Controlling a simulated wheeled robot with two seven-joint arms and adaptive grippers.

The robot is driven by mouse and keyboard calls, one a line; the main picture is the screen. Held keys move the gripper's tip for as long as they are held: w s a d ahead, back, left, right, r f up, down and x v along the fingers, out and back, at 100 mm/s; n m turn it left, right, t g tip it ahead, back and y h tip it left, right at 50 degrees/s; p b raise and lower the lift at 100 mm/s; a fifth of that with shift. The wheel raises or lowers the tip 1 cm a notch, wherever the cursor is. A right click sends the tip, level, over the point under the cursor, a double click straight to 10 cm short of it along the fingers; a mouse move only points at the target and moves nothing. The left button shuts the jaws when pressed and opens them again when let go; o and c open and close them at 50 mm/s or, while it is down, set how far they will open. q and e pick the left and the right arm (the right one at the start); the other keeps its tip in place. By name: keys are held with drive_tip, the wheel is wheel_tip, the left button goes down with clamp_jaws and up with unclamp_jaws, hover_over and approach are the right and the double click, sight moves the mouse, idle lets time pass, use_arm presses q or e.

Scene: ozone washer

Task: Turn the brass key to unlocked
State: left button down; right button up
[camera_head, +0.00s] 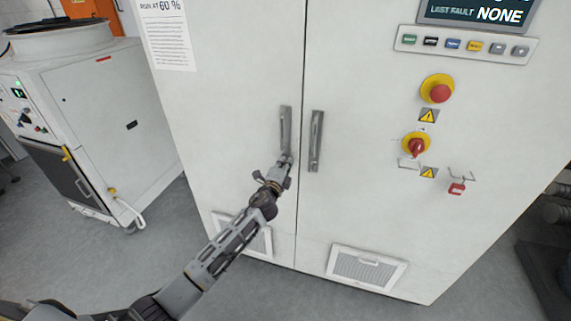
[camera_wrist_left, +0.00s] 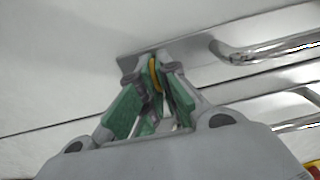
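The brass key (camera_wrist_left: 154,74) shows in the left wrist view as a small yellow oval in the plate at the base of a door handle. My left gripper (camera_wrist_left: 158,74) has its green-padded fingers brought together at the tips, one on each side of the key, and looks shut on it. In the head view the left gripper (camera_head: 287,158) is at the lower end of the left door handle (camera_head: 285,127), where it hides the key. The key's turned position cannot be read. My right gripper is in neither view.
The right door handle (camera_head: 316,141) is close beside the left gripper. The right door carries a red emergency button (camera_head: 439,93), a red rotary switch (camera_head: 417,148) and a red padlock (camera_head: 456,188). A white machine (camera_head: 105,120) stands at left, with open floor between.

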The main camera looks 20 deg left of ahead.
use_arm(q)
drive_tip(key=c, duration=1.7)
unclamp_jaws()
drive_tip(key=shift+o, duration=0.2)
drive_tip(key=s, duration=1.2)
drive_tip(key=shift+a, duration=0.2)
drive_tip(key=shift+n, duration=0.3)
